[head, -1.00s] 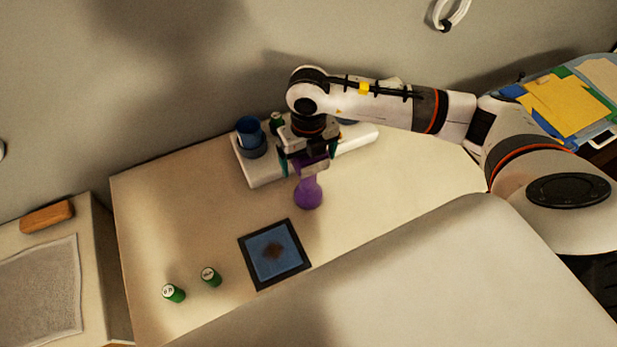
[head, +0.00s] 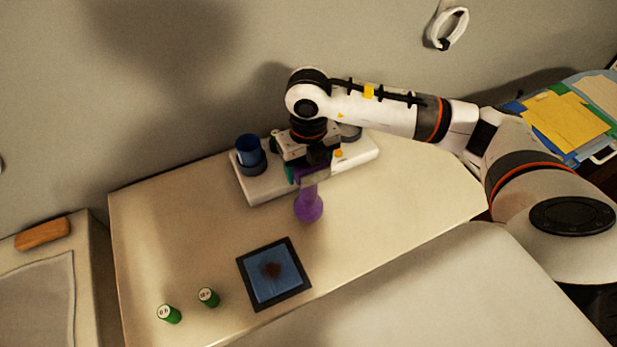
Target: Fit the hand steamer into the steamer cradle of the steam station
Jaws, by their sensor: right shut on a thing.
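The purple hand steamer (head: 309,207) hangs with its rounded end down over the table. My right gripper (head: 308,172) is shut on its upper part, which the fingers partly hide. The white steam station (head: 262,186) lies behind and beside the gripper, with a dark blue cup (head: 249,152) at its left end. A grey round holder (head: 350,132) shows at its right part, partly behind my arm. I cannot tell for sure which holder is the steamer cradle. The gripper covers the station's middle. My left gripper is not in view.
A blue pad with a dark frame (head: 273,272) lies in front of the steamer. Two green cylinders (head: 168,314) (head: 208,297) stand at the front left. The table's right part is clear. Folded cloths (head: 562,120) lie at far right.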

